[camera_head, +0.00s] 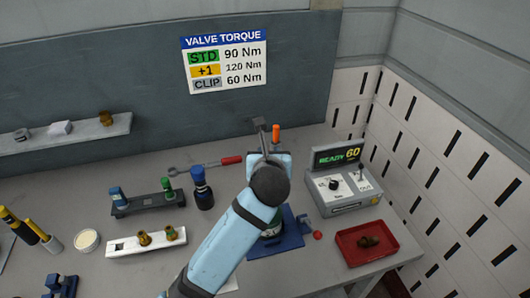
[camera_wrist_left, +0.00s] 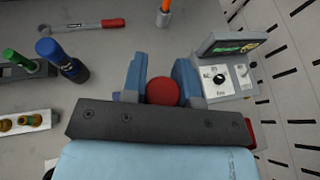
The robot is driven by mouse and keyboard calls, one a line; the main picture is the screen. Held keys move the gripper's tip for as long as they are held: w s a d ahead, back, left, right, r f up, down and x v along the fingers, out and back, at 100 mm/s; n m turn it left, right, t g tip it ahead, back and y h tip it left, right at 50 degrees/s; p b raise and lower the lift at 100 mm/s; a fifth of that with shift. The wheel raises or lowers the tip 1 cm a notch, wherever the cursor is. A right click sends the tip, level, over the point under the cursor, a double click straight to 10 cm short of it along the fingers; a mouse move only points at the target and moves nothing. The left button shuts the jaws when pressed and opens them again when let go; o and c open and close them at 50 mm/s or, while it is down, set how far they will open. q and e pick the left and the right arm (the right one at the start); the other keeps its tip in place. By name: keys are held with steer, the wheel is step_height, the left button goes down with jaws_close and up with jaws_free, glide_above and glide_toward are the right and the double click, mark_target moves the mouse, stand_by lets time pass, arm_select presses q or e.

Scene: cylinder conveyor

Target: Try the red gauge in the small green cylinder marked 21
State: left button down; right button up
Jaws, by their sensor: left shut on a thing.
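My left gripper (camera_wrist_left: 160,82) is shut on a round red thing, probably the red gauge (camera_wrist_left: 163,92); only its round end shows between the blue fingers. In the head view my left gripper (camera_head: 266,152) is above the back middle of the table, and the gauge is hidden there. A green cylinder (camera_head: 271,231) sits in a blue holder (camera_head: 290,238), below and in front of the gripper and partly covered by my left arm. I cannot read any number on it. My right gripper is not in view.
A grey box with a "READY 60" display (camera_head: 343,190) and a red tray (camera_head: 367,243) stand at the right. A dark rack (camera_head: 150,205), a dark blue bottle (camera_head: 202,188), a white rack (camera_head: 147,242) and a red-handled wrench (camera_head: 205,166) are to the left.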

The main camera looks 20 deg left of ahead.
arm_select(q)
steer(key=shift+a+f, duration=0.15)
steer(key=shift+f, duration=2.95)
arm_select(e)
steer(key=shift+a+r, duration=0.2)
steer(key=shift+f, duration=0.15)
arm_select(q)
steer(key=shift+f, duration=0.4)
steer(key=shift+r, duration=0.35)
steer(key=shift+f, duration=0.3)
steer(key=shift+r, duration=0.3)
steer(key=shift+f, duration=0.35)
